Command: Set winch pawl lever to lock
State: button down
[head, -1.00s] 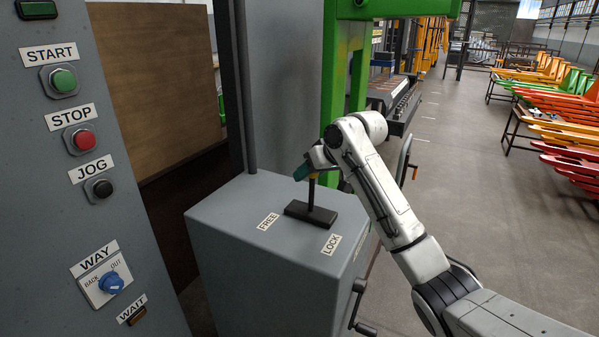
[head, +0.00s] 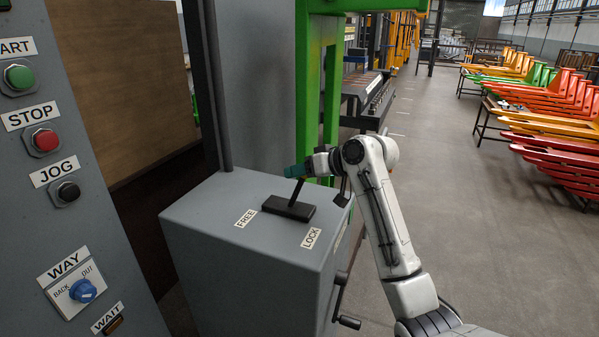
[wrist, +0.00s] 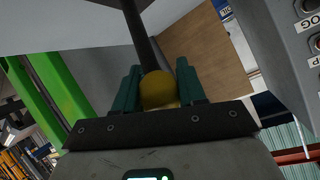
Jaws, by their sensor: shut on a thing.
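The winch pawl lever (head: 297,190) is a dark rod rising from a black slotted base (head: 276,205) on top of a grey box. The rod leans to the right, toward the LOCK label (head: 311,237) side and away from the FREE label (head: 246,217). My gripper (head: 297,171) is at the lever's top, its teal fingers hiding the knob in the head view. In the wrist view, my gripper (wrist: 158,88) is shut on the lever's yellow knob (wrist: 158,92), with a finger on either side and the dark rod running up from it.
A grey control panel (head: 60,235) with START, STOP and JOG buttons stands at left. A green post (head: 307,110) rises behind the grey box (head: 250,250). A crank handle (head: 347,321) sticks out at the box's right side.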

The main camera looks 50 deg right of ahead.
jog(key=c, duration=0.7)
grip_release()
jog(key=shift+s, duration=0.1)
jog(key=b+v, duration=0.1)
jog(key=v, duration=0.9)
jog(key=shift+s+d+r, duration=0.1)
jog(key=shift+s+r, duration=0.1)
jog(key=shift+s, duration=0.1)
